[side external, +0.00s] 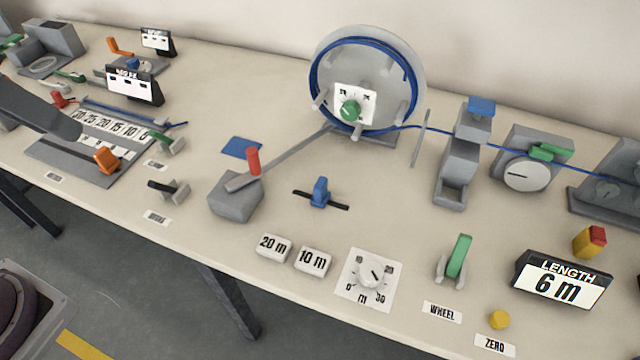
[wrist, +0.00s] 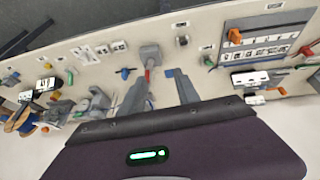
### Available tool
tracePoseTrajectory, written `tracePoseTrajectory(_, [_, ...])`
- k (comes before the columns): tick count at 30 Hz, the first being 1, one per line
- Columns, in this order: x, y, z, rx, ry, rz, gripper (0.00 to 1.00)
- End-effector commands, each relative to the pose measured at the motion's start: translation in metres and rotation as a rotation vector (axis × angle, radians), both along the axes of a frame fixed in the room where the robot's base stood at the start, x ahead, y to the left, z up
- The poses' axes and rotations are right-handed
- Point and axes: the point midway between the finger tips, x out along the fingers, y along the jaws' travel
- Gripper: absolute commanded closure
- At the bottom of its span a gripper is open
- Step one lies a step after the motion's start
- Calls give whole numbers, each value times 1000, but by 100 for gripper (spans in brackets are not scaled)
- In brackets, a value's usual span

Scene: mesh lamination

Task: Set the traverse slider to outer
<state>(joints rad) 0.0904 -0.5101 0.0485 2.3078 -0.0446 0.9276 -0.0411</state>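A blue slider knob (side external: 320,192) stands near the middle of a short black slot on the table, in front of the wheel. No label naming it as the traverse slider is readable. The knob also shows small in the wrist view (wrist: 124,73), left of my gripper. My gripper (wrist: 158,78) is open in the wrist view, its two grey fingers apart with nothing held between them. It is above the table and touches nothing that I can see. Its fingers are not clearly seen in the side view.
Left of the slider is a grey block with a red-handled lever (side external: 253,160). Behind is the large wheel with blue line (side external: 368,85). In front are the 20 m (side external: 273,247) and 10 m (side external: 312,261) buttons and a dial (side external: 370,278). The LENGTH display (side external: 560,283) reads 6 m.

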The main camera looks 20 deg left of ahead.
Motion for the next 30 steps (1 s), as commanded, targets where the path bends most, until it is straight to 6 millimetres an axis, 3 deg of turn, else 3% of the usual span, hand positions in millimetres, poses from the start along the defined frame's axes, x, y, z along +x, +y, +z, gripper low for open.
tracePoseTrajectory(2, [50,-19,6,-45,81,-2,62])
tracePoseTrajectory(5, [115,-52,-5,-76,175,9,62])
tracePoseTrajectory(8, [173,-93,-40,-68,262,19,62])
tracePoseTrajectory(9, [193,-111,-60,-55,293,21,62])
tracePoseTrajectory(12, [227,-158,-118,-10,353,16,62])
tracePoseTrajectory(15, [241,-194,-171,37,388,2,62])
tracePoseTrajectory(19, [244,-219,-212,75,408,-14,62])
tracePoseTrajectory(30, [243,-222,-276,85,414,-16,62])
